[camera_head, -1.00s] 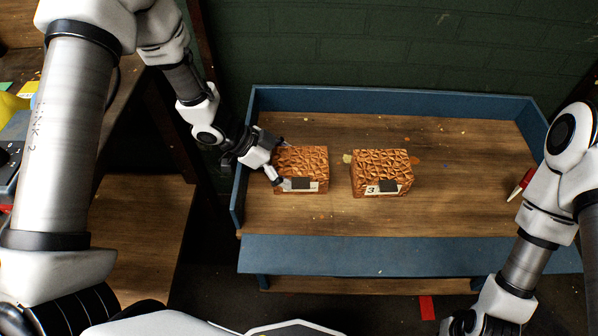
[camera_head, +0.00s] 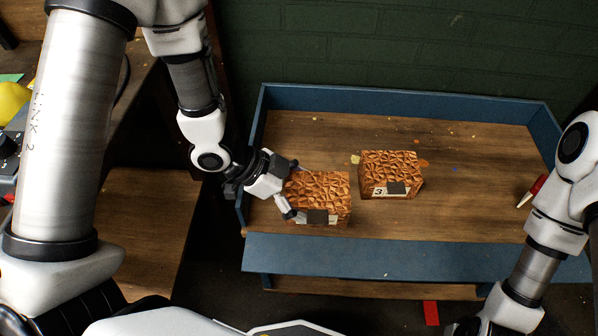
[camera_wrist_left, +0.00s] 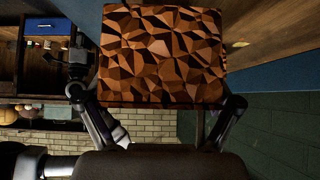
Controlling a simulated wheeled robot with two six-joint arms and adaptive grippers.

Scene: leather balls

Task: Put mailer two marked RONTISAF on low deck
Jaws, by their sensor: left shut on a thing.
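A brown crinkle-patterned mailer box (camera_head: 318,190) is in my left gripper (camera_head: 283,187), whose fingers clasp it from its left side. It appears lifted above the wooden deck; its front label is mostly covered by a dark patch, so I cannot read it. In the left wrist view the same box (camera_wrist_left: 162,55) fills the space between the fingers. A second similar mailer (camera_head: 391,172), with a label showing "3" and a dark patch, stands on the upper deck (camera_head: 470,210) to the right. A lower wooden deck (camera_head: 370,289) shows under the front blue edge. My right gripper is not clearly visible.
A blue rim (camera_head: 400,97) borders the upper deck at the back and sides, and a wide blue front board (camera_head: 400,258) runs along its front. A red-and-white marker-like object (camera_head: 532,191) lies at the deck's right. A red patch (camera_head: 430,313) is on the floor.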

